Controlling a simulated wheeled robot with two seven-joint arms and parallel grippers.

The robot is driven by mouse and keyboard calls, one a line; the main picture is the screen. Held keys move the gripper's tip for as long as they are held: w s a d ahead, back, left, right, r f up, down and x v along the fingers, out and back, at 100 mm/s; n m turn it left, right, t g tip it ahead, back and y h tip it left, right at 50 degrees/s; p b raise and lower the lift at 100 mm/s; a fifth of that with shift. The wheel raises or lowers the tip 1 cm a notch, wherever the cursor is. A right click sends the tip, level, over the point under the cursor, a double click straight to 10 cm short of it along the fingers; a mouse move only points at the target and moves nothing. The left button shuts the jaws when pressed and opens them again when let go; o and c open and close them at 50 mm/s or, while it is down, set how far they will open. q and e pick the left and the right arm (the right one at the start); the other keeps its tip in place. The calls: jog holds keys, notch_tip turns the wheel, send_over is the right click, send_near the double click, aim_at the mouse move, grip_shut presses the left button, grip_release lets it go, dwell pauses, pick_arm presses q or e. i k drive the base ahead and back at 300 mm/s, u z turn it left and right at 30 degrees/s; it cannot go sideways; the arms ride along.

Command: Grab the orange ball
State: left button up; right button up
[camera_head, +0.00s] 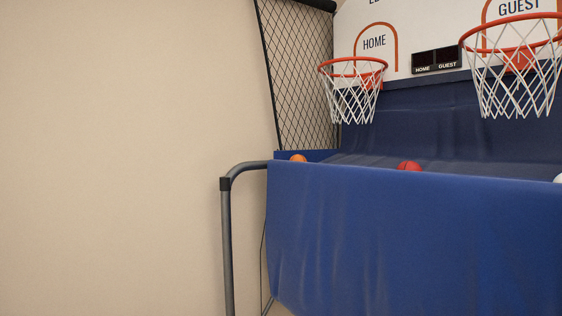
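The orange ball (298,158) shows in the head view, near the left end of the blue basketball game. Only its top is visible above the game's front edge; its lower part is hidden behind the blue cloth front (400,230). Neither of my grippers is in view.
A red ball (410,166) and part of a white ball (558,178) lie further right behind the cloth. A grey metal frame bar (228,240) stands at the game's left front corner. Two hoops (353,64) hang above. A bare wall (120,150) fills the left.

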aim_at(297, 157)
jog(key=u, duration=0.55)
jog(key=i, duration=1.95)
